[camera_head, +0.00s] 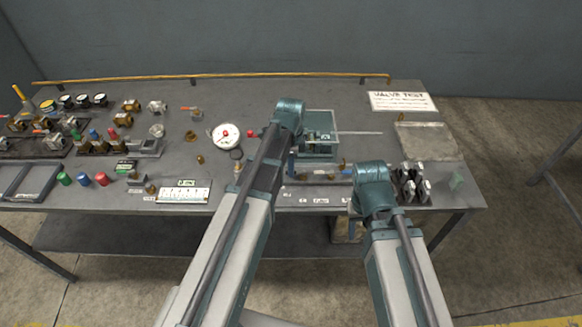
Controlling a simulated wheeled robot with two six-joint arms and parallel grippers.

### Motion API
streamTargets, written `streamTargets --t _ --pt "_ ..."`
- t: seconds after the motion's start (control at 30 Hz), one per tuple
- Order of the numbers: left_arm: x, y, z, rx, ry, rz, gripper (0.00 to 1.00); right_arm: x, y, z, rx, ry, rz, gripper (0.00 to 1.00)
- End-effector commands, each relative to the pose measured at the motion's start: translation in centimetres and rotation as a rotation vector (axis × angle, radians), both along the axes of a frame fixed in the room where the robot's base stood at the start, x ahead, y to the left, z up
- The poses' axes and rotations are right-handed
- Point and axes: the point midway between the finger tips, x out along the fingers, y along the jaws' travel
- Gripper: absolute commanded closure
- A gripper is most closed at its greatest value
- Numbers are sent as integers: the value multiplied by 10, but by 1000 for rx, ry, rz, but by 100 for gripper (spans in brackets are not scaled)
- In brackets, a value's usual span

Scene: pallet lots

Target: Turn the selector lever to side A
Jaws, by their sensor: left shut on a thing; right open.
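A teal test fixture (320,119) stands near the right middle of the bench, with a thin pale rod (360,133) reaching right from it. I cannot tell for certain which part is the selector lever or which side it points to. My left gripper (297,150) is at the fixture's left side, largely hidden by its own wrist. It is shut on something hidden. My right gripper (346,168) is open, low in front of the fixture's right side and mostly hidden behind its wrist. A small red knob (250,133) shows just left of my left arm.
Several valves and fittings (97,143) fill the bench's left part. A white label strip (184,192) lies at the front. Metal parts (412,183) stand right of my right wrist. A sign (402,101) lies at back right.

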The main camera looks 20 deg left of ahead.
Motion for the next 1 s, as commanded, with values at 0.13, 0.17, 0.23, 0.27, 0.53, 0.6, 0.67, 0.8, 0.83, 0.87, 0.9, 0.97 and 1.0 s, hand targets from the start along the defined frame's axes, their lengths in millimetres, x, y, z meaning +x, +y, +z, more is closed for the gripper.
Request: streamTargets --t 0.13,0.17,0.23,0.27,0.53,0.6,0.67,0.8,0.83,0.87,0.9,0.97,1.0 --pt "0 0 0 0 -1 -2 100 0 0 0 0 0 0 50" --pt "0 0 0 0 -1 -2 100 0 0 0 0 0 0 50" --pt "0 0 0 0 -1 -2 100 0 0 0 0 0 0 50" --pt "0 0 0 0 -1 -2 100 0 0 0 0 0 0 50" --pt "0 0 0 0 -1 -1 53 0 0 0 0 0 0 50" --pt "0 0 0 0 -1 -1 53 0 0 0 0 0 0 50" --pt "0 0 0 0 -1 0 53 0 0 0 0 0 0 50" --pt "0 0 1 0 -1 0 53 0 0 1 0 0 0 50" --pt "0 0 2 0 0 0 53 0 0 2 0 0 0 50" --pt "0 0 3 0 0 0 53 0 0 3 0 0 0 50" --pt "0 0 5 0 0 0 53 0 0 5 0 0 0 50" --pt "0 0 8 0 0 0 53 0 0 8 0 0 0 50" --pt "0 0 11 0 0 0 53 0 0 11 0 0 0 50"
